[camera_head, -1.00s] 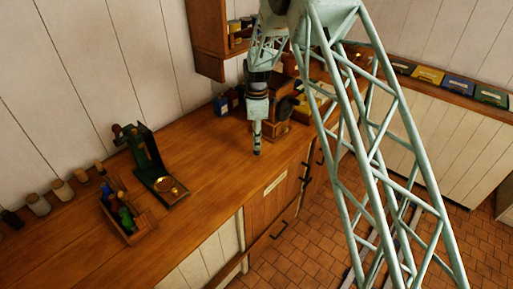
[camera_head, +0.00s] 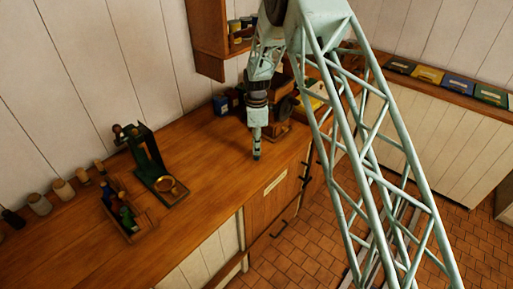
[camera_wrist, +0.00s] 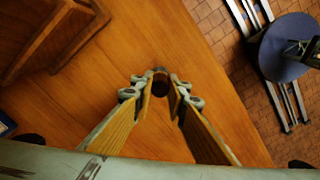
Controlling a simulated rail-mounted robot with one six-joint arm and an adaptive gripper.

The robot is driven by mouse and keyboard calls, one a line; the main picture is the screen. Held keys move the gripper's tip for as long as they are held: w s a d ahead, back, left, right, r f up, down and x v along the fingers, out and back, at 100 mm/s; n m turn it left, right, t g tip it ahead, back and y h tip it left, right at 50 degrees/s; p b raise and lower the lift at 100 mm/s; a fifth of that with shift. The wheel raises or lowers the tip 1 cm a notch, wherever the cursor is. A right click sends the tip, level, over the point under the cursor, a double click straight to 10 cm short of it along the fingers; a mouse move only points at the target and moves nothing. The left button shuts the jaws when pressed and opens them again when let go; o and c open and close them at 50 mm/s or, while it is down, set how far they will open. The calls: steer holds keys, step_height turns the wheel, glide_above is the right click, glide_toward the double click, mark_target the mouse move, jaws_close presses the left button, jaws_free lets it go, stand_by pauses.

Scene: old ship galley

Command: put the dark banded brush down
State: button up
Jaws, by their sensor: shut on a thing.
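My gripper (camera_head: 257,150) points down over the wooden counter (camera_head: 205,165), near its right end. In the wrist view my gripper (camera_wrist: 160,88) has its fingertips closed around a small dark round end, the dark banded brush (camera_wrist: 160,82). The brush is seen end-on, so its length and bands cannot be made out. In the head view it is too small to tell from the fingertips. I cannot tell whether it touches the counter.
A wooden box with a dark wheel (camera_head: 285,107) is just behind my gripper. The counter between is clear.

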steer(key=shift+f, duration=0.15)
steer(key=o, duration=0.9)
steer(key=shift+r, duration=0.2)
step_height(320, 180, up, 12)
steer(key=shift+f+b, duration=0.1)
steer(key=shift+b, duration=0.35)
stand_by(0.9)
